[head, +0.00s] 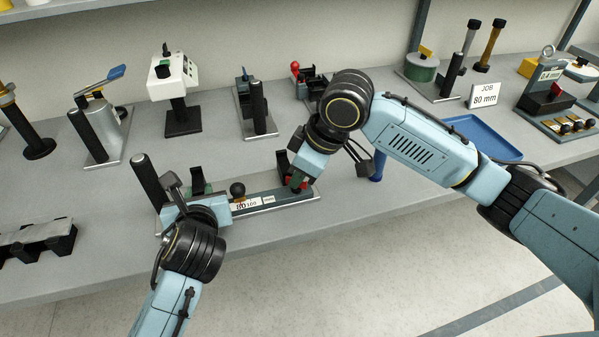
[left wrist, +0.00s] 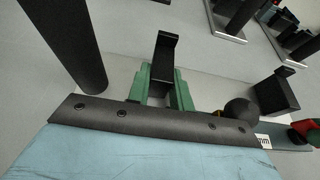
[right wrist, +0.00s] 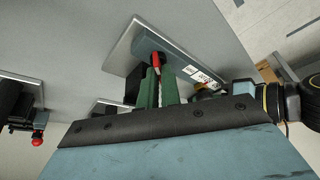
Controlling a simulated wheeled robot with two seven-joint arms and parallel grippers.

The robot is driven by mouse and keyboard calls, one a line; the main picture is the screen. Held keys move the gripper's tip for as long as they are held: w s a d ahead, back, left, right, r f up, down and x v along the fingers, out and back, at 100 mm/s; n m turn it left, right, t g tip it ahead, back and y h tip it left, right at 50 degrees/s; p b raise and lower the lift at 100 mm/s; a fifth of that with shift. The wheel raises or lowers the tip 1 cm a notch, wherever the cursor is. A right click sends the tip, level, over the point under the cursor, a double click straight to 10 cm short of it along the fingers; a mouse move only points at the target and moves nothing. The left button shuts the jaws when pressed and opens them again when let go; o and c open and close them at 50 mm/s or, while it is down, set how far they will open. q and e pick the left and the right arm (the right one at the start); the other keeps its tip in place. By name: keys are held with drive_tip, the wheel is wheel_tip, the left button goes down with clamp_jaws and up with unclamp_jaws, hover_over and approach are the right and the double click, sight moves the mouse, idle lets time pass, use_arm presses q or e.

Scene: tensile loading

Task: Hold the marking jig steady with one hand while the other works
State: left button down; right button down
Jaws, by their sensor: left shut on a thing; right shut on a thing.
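The marking jig (head: 272,199) is a long blue-grey bar on a pale base plate near the table's front edge. It has a number label, a black knob (head: 237,190) and black upright brackets. My left gripper (head: 204,189) is shut at the jig's left end. In the left wrist view its green fingers (left wrist: 163,88) are around a black bracket (left wrist: 166,55); the exact contact is hidden. My right gripper (head: 297,180) is shut at the right end, on a red part (head: 303,185). In the right wrist view the red part (right wrist: 156,61) shows between green fingers (right wrist: 157,90).
A black post (head: 149,181) stands just left of my left gripper. Several fixtures line the back, including a white instrument (head: 174,77) and a stand with a blue lever (head: 104,125). A blue tray (head: 482,137) and a "JOB 80 mm" sign (head: 484,94) are at right. A dark notched rack (head: 38,243) lies at left.

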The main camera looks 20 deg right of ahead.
drive_tip(key=m, duration=0.2)
drive_tip(key=m+t+h, duration=0.1)
drive_tip(key=m, duration=0.2)
drive_tip(key=shift+s+a+m, duration=0.1)
drive_tip(key=shift+a+m, duration=0.05)
drive_tip(key=shift+m, duration=0.15)
drive_tip(key=m+h, duration=0.2)
drive_tip(key=m, duration=0.2)
drive_tip(key=shift+m+t, duration=0.4)
drive_tip(key=c, duration=1.6)
unclamp_jaws()
drive_tip(key=shift+a, duration=0.1)
drive_tip(key=shift+r, duration=0.1)
drive_tip(key=v, duration=1.1)
drive_tip(key=shift+s+a+r, duration=0.15)
drive_tip(key=shift+a+r, duration=0.05)
drive_tip(key=shift+r, duration=0.2)
use_arm(q)
drive_tip(key=c, duration=1.2)
unclamp_jaws()
